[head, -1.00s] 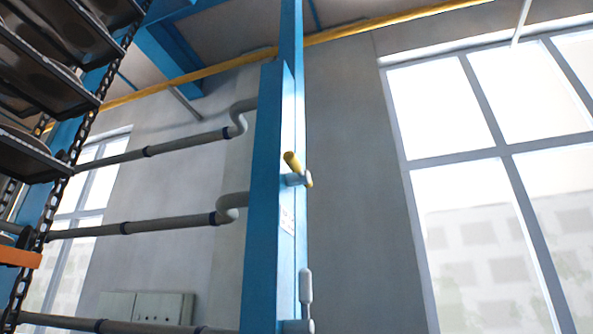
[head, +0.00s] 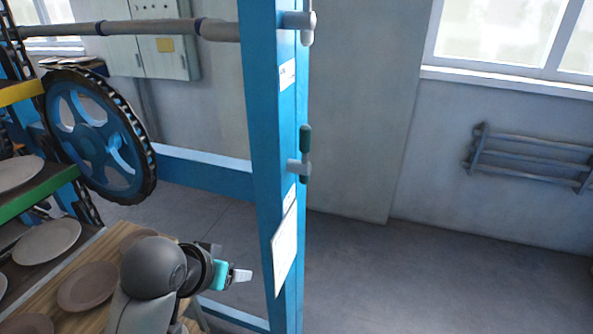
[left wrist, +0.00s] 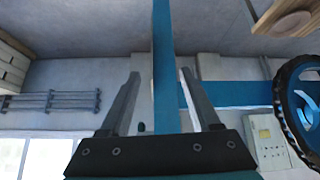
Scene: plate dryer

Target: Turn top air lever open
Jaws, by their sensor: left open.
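The blue post (head: 265,110) stands upright in the middle of the head view with levers on its right side. A white lever (head: 306,25) is at the top, partly cut off by the picture edge. A dark green lever (head: 305,152) sits lower and points up and down. The yellow lever at the top is out of the current head view. My left gripper (head: 240,275) is left of the post, low down and apart from the levers. In the left wrist view the gripper (left wrist: 160,75) is open and empty, with the blue post (left wrist: 164,45) showing beyond its fingers.
A rack with plates (head: 48,242) and a blue chain wheel (head: 98,135) are at the left. A grey cabinet (head: 150,45) and a wall rack (head: 530,158) are behind. The floor (head: 420,285) right of the post is clear.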

